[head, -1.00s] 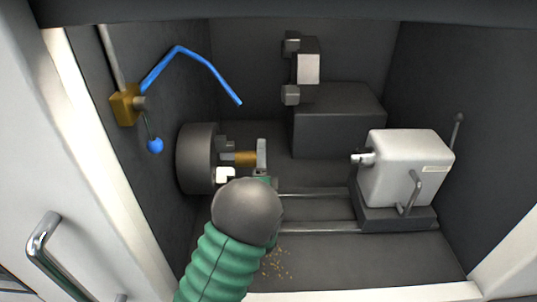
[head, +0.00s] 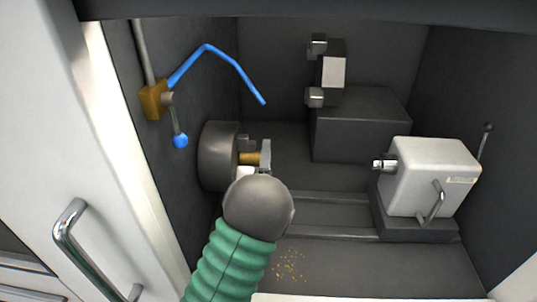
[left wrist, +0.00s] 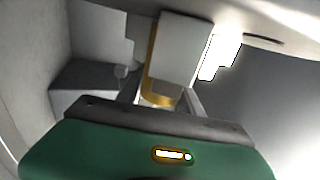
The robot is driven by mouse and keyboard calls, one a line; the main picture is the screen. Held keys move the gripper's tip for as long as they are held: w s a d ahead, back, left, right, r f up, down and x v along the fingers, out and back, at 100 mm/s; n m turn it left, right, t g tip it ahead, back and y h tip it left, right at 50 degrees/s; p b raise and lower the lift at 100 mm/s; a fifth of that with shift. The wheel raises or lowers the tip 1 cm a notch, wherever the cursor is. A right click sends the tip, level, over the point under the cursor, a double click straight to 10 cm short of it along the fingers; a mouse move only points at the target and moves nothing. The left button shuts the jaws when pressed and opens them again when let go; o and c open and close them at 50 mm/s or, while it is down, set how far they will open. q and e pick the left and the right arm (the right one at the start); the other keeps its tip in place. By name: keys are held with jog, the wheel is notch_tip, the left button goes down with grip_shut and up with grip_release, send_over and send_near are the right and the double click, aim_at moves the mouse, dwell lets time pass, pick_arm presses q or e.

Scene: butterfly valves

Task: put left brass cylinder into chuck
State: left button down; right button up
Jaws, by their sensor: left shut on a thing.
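The dark round chuck (head: 217,157) sits on the left wall of the machine, its jaws facing right. The brass cylinder (head: 249,158) lies level, with its left end at the chuck's jaws. How deep it sits between them is hidden. My left gripper (head: 263,156) is shut on the right part of the cylinder, and my dark wrist and green sleeve cover what is below. In the left wrist view, brass (left wrist: 153,97) shows beside a pale block at the gripper (left wrist: 168,92). My right gripper is not in view.
A white tailstock (head: 432,178) stands on rails at the right. A dark block with a tool post (head: 328,75) stands at the back. A blue bent hose (head: 225,60) hangs above the chuck. Brass chips (head: 290,265) lie on the floor. The open door is at the left.

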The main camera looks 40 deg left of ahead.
pick_arm(q)
jog(key=shift+s+a+r, duration=0.15)
jog(key=shift+s+a, duration=0.05)
jog(key=shift+a, duration=0.15)
dwell(0.7)
jog(key=shift+f+b, duration=0.2)
jog(key=shift+b, duration=0.1)
dwell(0.5)
jog(key=c, duration=1.1)
grip_release()
jog(key=shift+s, duration=0.1)
jog(key=o, duration=0.4)
jog(key=shift+a+f, duration=0.1)
jog(key=shift+a, duration=0.15)
jog(key=shift+d+f, duration=0.1)
jog(key=shift+f, duration=0.1)
jog(key=shift+d+r, duration=0.1)
jog(key=shift+d, duration=0.05)
jog(key=shift+o, duration=0.2)
jog(key=o, duration=0.7)
jog(key=shift+c, duration=0.2)
